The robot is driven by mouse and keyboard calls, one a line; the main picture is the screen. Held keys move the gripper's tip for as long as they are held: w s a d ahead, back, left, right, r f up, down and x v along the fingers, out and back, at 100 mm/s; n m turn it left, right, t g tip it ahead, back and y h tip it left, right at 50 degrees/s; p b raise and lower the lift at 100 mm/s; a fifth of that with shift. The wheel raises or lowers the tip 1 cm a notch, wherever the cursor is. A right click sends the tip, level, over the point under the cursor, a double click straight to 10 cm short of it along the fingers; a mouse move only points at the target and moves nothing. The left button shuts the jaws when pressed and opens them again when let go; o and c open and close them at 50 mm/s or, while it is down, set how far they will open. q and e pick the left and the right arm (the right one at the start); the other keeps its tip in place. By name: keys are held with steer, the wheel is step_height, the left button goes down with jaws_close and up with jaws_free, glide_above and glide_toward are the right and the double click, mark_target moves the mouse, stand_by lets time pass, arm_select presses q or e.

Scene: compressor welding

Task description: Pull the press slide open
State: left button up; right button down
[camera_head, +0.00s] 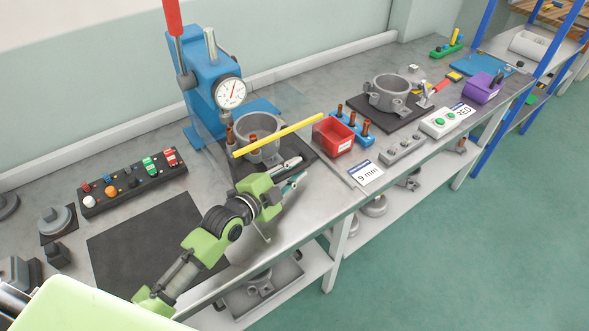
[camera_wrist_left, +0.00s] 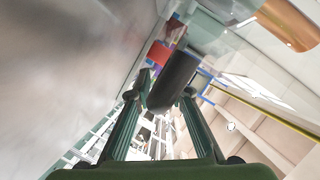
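The blue press (camera_head: 207,88) with a round dial and red lever stands at the back left of the bench. A grey ring-shaped housing (camera_head: 257,147) sits on the dark press slide (camera_head: 315,164) at its foot. My left gripper (camera_head: 297,172) is at the slide's front edge, beside the housing. In the left wrist view, a dark cylinder (camera_wrist_left: 174,80), which looks like the slide's handle, is between the fingertips of my left gripper (camera_wrist_left: 166,93). I cannot tell whether the fingers press on it. My right gripper is not in view.
A yellow bar (camera_head: 279,134) passes in front of the housing. A red bin (camera_head: 333,136) and a "9 mm" card (camera_head: 366,173) are to the right. A button panel (camera_head: 130,182) and a bare dark mat (camera_head: 130,245) lie left. The bench's front edge is close by.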

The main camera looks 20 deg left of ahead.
arm_select(q)
jaws_close()
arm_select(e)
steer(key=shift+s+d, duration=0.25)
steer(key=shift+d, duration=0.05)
